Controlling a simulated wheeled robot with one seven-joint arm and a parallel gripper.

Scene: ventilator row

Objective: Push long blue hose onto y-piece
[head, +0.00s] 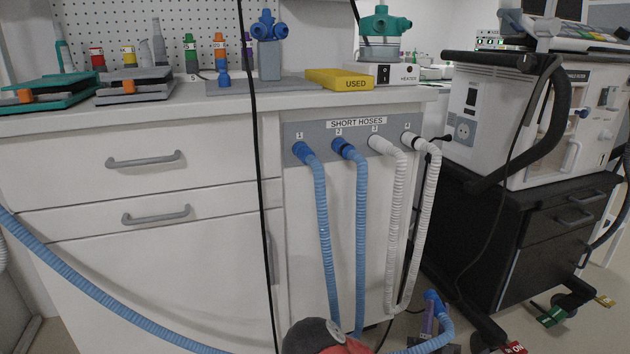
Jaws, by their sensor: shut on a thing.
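The blue y-piece (268,27) sits on top of a grey upright holder at the back of the counter. Its ports stick out to the sides and up. The long blue hose (95,304) enters at the left edge, runs down along the cabinet front and leaves the bottom of the picture. A blue hose length at the bottom right, which looks like its end part, curves up to a darker blue cuff. My gripper (428,322), small and partly hidden, is shut on the hose near this cuff, low in front of the cabinet and well below the y-piece.
A SHORT HOSES panel (355,124) carries two blue and two white hanging hoses. A yellow USED tray (340,79) and a heater (388,73) stand on the counter. A ventilator (535,115) on a black cart is at right. A black cable hangs in front of the cabinet.

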